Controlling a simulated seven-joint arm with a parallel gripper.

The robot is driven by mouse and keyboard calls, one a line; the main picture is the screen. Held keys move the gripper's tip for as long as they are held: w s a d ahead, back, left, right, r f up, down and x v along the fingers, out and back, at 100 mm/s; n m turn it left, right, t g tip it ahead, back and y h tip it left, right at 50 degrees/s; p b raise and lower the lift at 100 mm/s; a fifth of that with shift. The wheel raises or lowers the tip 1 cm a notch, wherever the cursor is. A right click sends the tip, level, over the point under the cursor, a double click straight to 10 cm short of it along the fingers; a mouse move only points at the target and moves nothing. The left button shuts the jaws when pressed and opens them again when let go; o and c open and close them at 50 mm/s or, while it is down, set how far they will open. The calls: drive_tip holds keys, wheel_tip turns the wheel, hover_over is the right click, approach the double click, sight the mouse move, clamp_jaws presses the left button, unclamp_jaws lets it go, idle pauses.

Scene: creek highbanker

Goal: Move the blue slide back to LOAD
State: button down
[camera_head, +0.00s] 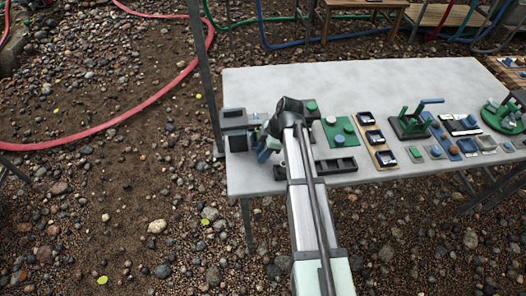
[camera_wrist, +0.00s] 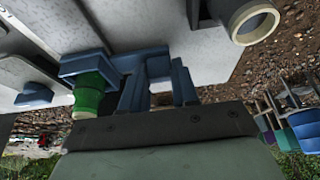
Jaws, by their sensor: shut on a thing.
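In the wrist view the two blue-grey fingers of my gripper (camera_wrist: 157,80) stand close together, shut on a small blue part that I take for the blue slide (camera_wrist: 157,64). A blue block (camera_wrist: 85,63) with a green knob (camera_wrist: 91,95) is just left of the fingers. In the head view my gripper (camera_head: 264,149) is at the table's left front, beside dark grey blocks (camera_head: 235,119). My arm and wrist hide most of the slide there. I cannot read a LOAD mark in either view.
The pale table (camera_head: 330,85) is clear along its back. A green board with round knobs (camera_head: 338,132) and a tan strip with dark trays (camera_head: 375,140) stand right of my arm. A dark tray (camera_head: 336,167) lies at the front edge. A grey post (camera_head: 204,75) rises at the left.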

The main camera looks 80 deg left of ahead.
drive_tip(key=w, duration=0.9)
drive_tip(key=c, duration=0.8)
unclamp_jaws()
drive_tip(key=shift+c, duration=0.2)
